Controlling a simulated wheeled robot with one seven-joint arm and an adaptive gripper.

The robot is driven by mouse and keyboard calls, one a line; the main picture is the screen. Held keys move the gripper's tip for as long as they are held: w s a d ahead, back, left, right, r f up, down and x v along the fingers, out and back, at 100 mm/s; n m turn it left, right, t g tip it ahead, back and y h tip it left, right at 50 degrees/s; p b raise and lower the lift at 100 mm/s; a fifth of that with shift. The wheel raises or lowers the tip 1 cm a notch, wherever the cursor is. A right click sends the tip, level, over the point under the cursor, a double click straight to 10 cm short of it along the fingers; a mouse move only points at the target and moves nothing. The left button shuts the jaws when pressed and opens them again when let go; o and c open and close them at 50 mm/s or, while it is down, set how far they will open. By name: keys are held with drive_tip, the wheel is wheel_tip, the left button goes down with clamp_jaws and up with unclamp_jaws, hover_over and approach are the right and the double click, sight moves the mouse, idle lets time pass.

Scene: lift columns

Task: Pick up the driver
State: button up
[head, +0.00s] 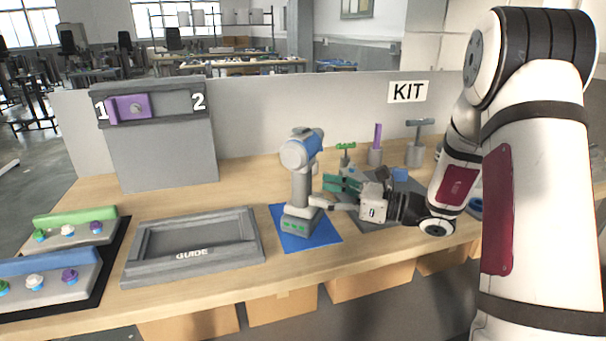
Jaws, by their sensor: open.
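The driver (301,180) stands upright on a blue mat (325,231) at the middle of the bench. It has a grey handle, a blue and light grey head and a wide base with green marks. My gripper (326,192) is just right of the driver's handle, at mid-height, with its fingers pointing left toward it. The jaws are apart, one finger with green on it and one pale finger low beside the handle. I cannot tell whether a finger touches the handle.
A grey GUIDE tray (133,271) lies left of the mat. Button panels (69,234) are at the far left. A grey box with a purple slider (129,108) stands behind. Grey holders with green, purple and grey tools (375,153) stand behind my gripper, below the KIT sign (408,91).

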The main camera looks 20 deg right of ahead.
sight(310, 186)
drive_tip(key=shift+x, duration=3)
drive_tip(key=shift+r, duration=0.15)
drive_tip(key=shift+c, duration=0.2)
drive_tip(key=c, duration=1.4)
drive_tip(key=shift+r, duration=0.1)
clamp_jaws()
